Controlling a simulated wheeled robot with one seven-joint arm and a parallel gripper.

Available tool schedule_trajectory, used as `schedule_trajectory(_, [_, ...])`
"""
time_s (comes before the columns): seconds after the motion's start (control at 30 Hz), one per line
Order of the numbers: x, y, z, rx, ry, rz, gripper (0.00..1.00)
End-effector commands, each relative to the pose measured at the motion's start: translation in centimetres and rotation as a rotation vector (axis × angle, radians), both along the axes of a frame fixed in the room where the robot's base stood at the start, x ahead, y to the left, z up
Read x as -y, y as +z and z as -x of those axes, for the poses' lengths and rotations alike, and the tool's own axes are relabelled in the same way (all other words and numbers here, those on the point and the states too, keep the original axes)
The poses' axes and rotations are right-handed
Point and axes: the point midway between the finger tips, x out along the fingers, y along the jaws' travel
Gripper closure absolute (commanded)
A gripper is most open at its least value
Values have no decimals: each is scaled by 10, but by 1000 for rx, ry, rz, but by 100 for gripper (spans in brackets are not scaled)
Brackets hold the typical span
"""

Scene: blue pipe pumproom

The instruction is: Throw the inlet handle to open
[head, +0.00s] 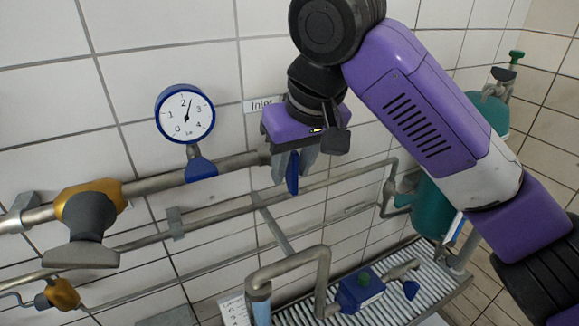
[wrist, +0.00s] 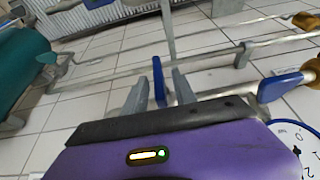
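The inlet handle (head: 292,174) is a blue lever hanging down, across the line of the grey pipe, below the partly covered "Inlet" label (head: 261,104). Its valve body is hidden behind my gripper. My gripper (head: 294,165) is at the handle, with one finger on each side of it. In the wrist view the blue handle (wrist: 158,82) stands between the two grey fingertips of my gripper (wrist: 159,92). Narrow gaps show on both sides, so the fingers look open around it. Whether either finger touches it is unclear.
A blue-rimmed gauge (head: 185,115) with a small blue handle (head: 200,169) is left of my gripper. A brass valve with a grey handle (head: 89,216) is farther left. A lower blue valve (head: 360,288), a slatted metal grate (head: 420,280) and teal tanks (head: 432,205) are right.

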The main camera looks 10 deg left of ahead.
Motion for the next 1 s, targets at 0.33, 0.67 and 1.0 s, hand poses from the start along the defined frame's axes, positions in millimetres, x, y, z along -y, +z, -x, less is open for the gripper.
schedule_trajectory(0.33, [-4,-17,-6,1,-1,-1,67])
schedule_trajectory(0.67, [-4,-17,-6,1,0,-1,100])
schedule_trajectory(1.0, [-4,-16,-6,9,0,10,100])
